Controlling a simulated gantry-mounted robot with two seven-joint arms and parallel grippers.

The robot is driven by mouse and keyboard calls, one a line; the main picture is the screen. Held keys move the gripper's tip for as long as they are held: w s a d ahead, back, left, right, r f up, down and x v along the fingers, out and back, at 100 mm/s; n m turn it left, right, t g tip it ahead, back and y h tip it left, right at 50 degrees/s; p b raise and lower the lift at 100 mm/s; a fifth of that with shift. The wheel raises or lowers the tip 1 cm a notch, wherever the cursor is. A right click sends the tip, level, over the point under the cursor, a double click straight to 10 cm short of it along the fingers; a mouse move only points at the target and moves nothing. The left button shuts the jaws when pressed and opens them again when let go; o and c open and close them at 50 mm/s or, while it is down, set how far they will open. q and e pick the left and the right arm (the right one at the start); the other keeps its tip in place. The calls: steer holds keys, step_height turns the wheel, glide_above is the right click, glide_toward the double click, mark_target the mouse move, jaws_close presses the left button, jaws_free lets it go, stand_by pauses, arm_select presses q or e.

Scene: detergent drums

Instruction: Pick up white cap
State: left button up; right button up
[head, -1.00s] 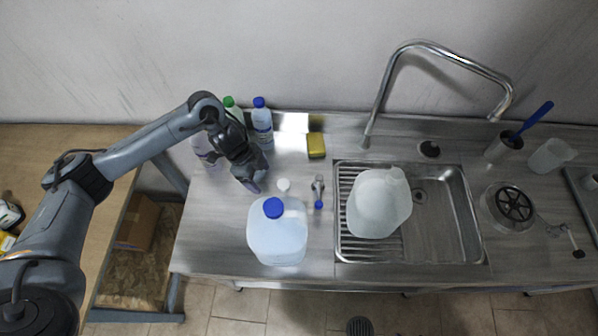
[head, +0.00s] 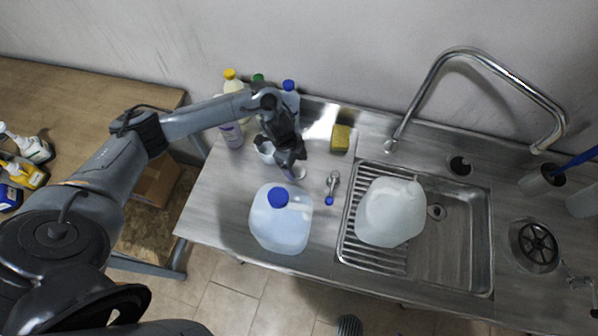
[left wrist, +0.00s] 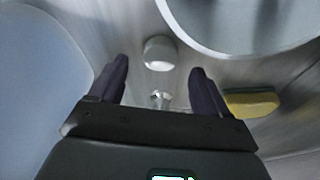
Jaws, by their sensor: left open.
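The white cap (head: 299,172) lies on the steel counter, just behind the drum with the blue cap. It also shows in the left wrist view (left wrist: 160,54), near the line between my fingertips and apart from both. My left gripper (head: 290,172) is open and empty, pointing down close to the cap; its two dark fingers frame the cap in the left wrist view (left wrist: 160,66). I cannot tell its exact height above the counter. My right gripper is not in view.
The translucent blue-capped drum (head: 281,222) stands in front of the cap. A small metal piece with a blue end (head: 331,188) lies to the right. A yellow sponge (head: 340,138), several bottles (head: 232,84) and a round white container (head: 266,152) are nearby. Another drum (head: 389,212) sits in the sink.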

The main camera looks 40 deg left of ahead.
mark_target(299, 172)
arm_select(q)
steer(key=shift+x, duration=1.65)
steer(key=shift+c, duration=0.3)
steer(key=c, duration=1)
